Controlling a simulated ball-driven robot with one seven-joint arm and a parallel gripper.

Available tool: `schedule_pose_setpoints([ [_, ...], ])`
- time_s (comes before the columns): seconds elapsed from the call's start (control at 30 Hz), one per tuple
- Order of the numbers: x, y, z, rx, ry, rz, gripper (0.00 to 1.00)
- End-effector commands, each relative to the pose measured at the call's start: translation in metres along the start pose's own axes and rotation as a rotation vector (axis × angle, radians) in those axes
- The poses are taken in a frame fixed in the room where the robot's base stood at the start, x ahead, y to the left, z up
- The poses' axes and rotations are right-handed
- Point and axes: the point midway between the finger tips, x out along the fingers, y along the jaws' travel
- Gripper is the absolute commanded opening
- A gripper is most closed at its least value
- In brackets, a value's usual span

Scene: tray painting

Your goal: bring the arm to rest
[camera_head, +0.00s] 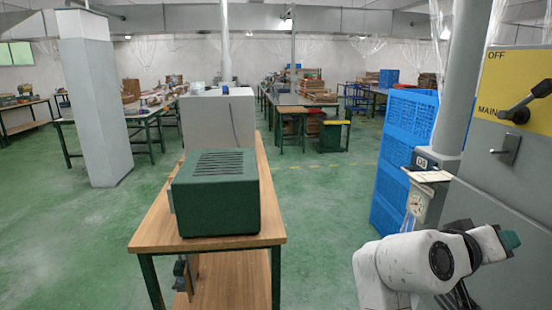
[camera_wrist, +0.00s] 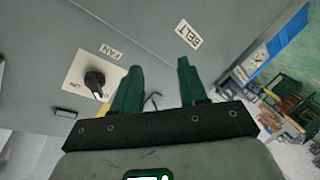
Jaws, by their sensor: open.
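My gripper (camera_wrist: 159,66) shows in the wrist view with its two dark green fingers apart and nothing held between them. Behind the fingers is a grey cabinet face (camera_wrist: 140,30) with labels reading FAN and BELT. A black rotary knob (camera_wrist: 95,82) on a pale plate is to the left of the fingers; I see no contact with it. In the head view, my white arm (camera_head: 405,262) is folded at the lower right, in front of the grey cabinet (camera_head: 500,200).
A yellow panel (camera_head: 515,85) with a black lever is on the cabinet at right. Blue crates (camera_head: 402,150) are stacked beside a grey column (camera_head: 460,80). A wooden bench (camera_head: 155,232) with a green vented box (camera_head: 216,190) stands at centre. Green floor between bench and crates is clear.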

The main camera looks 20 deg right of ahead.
Motion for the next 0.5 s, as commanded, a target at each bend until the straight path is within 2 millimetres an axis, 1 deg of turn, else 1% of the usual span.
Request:
schedule_pose_setpoints([
  [0.03,0.003,-0.027,0.023,-0.037,0.0,-0.086,0.43],
  [0.07,0.004,-0.042,0.036,-0.053,-0.003,-0.14,0.43],
  [0.1,0.004,-0.062,0.053,-0.078,-0.007,-0.213,0.43],
  [0.17,0.003,-0.089,0.081,-0.115,-0.022,-0.322,0.43],
  [0.2,0.0,-0.107,0.1,-0.14,-0.034,-0.394,0.43],
  [0.27,-0.007,-0.132,0.132,-0.182,-0.06,-0.505,0.43],
  [0.3,-0.013,-0.147,0.154,-0.21,-0.08,-0.577,0.43],
  [0.37,-0.024,-0.166,0.188,-0.253,-0.116,-0.686,0.43],
  [0.4,-0.033,-0.177,0.212,-0.283,-0.144,-0.759,0.43],
  [0.47,-0.049,-0.191,0.247,-0.328,-0.19,-0.864,0.43],
  [0.5,-0.06,-0.198,0.27,-0.355,-0.222,-0.93,0.43],
])
